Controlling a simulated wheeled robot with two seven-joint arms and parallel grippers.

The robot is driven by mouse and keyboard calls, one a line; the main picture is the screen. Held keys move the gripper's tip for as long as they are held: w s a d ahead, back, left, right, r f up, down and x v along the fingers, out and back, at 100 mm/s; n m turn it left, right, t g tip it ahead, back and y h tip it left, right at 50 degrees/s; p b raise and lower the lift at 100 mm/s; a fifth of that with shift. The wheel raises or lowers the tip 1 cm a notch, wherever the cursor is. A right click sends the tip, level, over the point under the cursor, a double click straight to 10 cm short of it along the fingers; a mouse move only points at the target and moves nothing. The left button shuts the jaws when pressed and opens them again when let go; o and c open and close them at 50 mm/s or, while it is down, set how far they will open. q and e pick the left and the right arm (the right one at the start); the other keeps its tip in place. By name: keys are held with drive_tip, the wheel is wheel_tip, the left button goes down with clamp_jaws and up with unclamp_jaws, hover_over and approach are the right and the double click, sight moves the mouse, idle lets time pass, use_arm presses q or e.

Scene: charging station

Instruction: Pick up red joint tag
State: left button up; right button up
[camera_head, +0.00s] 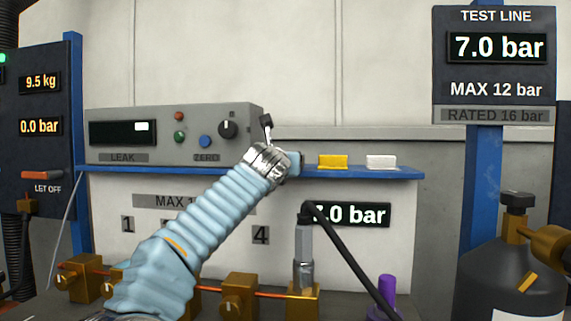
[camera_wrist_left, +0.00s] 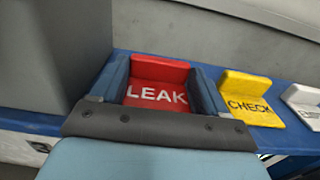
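The red joint tag (camera_wrist_left: 157,86), marked LEAK, sits on the blue shelf and shows between the two fingers of my left gripper (camera_wrist_left: 160,92) in the left wrist view. One finger is on each side of it, with no clear gap visible. I cannot tell whether the fingers press on it. In the head view my left gripper (camera_head: 291,164) is at the shelf, left of the yellow tag, and the red tag is hidden behind it. My right gripper is in neither view.
A yellow CHECK tag (camera_head: 333,162) and a white tag (camera_head: 381,162) stand to the right on the blue shelf (camera_head: 400,173). A grey leak tester (camera_head: 165,120) stands to the left. Below are brass valves (camera_head: 238,292), a black hose (camera_head: 345,245) and a dark cylinder (camera_head: 510,285).

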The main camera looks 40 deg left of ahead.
use_arm(q)
drive_tip(key=shift+c, duration=1.4)
drive_tip(key=shift+r, duration=0.65)
drive_tip(key=s+d+r, duration=0.9)
drive_tip(key=s+r, duration=0.1)
drive_tip(key=r, duration=0.1)
drive_tip(key=shift+d+r, duration=0.3)
drive_tip(key=shift+d, duration=0.05)
